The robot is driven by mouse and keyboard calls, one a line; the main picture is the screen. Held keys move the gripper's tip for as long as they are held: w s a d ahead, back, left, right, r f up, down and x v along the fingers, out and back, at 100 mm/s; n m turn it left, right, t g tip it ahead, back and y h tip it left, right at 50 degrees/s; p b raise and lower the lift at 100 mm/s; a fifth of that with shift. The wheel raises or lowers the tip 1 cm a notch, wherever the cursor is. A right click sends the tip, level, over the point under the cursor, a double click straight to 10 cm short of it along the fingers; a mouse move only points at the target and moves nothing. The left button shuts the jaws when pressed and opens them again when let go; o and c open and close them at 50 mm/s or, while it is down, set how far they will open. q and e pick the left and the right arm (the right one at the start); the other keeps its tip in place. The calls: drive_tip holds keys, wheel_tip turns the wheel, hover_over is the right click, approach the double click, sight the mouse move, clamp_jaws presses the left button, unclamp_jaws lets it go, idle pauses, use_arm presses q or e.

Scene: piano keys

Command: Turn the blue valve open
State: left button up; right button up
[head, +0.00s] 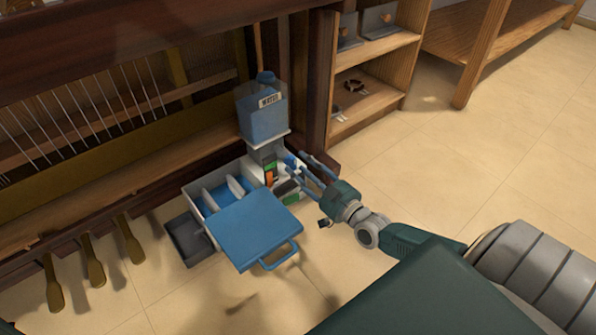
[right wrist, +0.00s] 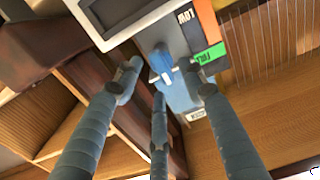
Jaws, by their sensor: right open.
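The blue valve (right wrist: 162,66) shows in the right wrist view as a small blue handle on the grey side of a white and blue machine. My right gripper (right wrist: 161,80) is open, its three blue-grey fingers spread around the valve's near side, with no clear contact. In the head view my right gripper (head: 297,165) reaches in from the right to the machine's side, just below the blue water tank (head: 265,122). There I cannot separate the valve from the fingertips. My left gripper is not in view.
The machine's blue lid (head: 253,228) and white-walled open compartments (head: 236,188) lie left of my gripper. A dark tray (head: 187,240) sits beside them. A wooden shelf (head: 372,100) and dark wooden post stand behind. Brass pedals (head: 131,241) are at left. The tiled floor at right is clear.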

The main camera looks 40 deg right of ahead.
drive_tip(key=shift+w, duration=0.95)
drive_tip(key=shift+c, duration=0.5)
clamp_jaws()
